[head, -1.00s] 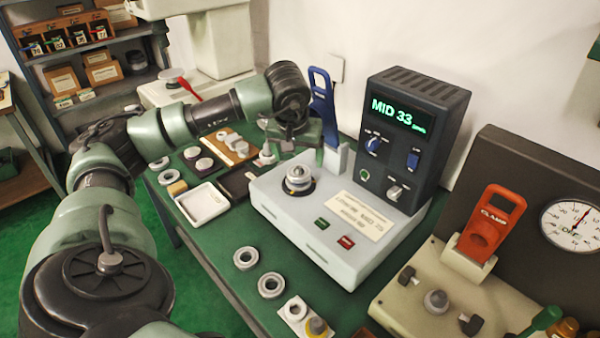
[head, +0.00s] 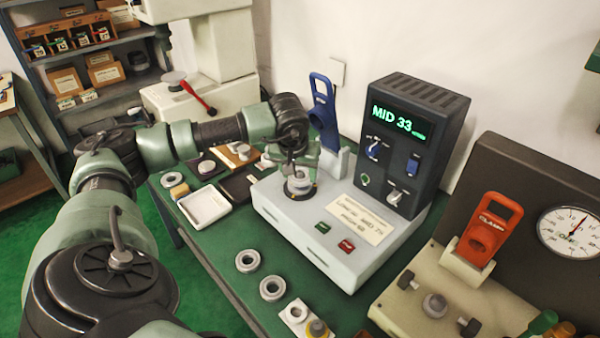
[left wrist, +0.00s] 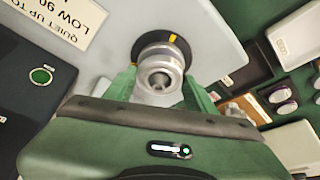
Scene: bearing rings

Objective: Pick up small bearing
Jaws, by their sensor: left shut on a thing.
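The small bearing (left wrist: 160,66) is a silver ring seated on the spindle of the white tester (head: 283,232), over a dark collar with a yellow mark. My left gripper (head: 299,184) reaches down over the spindle, and its green fingers close on the bearing from both sides. In the left wrist view, the fingers of the left gripper (left wrist: 160,88) stand on either side of the bearing. The bearing still sits at the spindle, and in the head view the gripper partly hides it. My right gripper is not in view.
Loose rings (head: 248,260) lie on the green bench in front of the tester. A white tray (head: 205,206) and a dark pad (head: 238,190) lie to its left. The control box (head: 408,145) reads MID 33. A clamp fixture (head: 485,235) with a gauge stands at the right.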

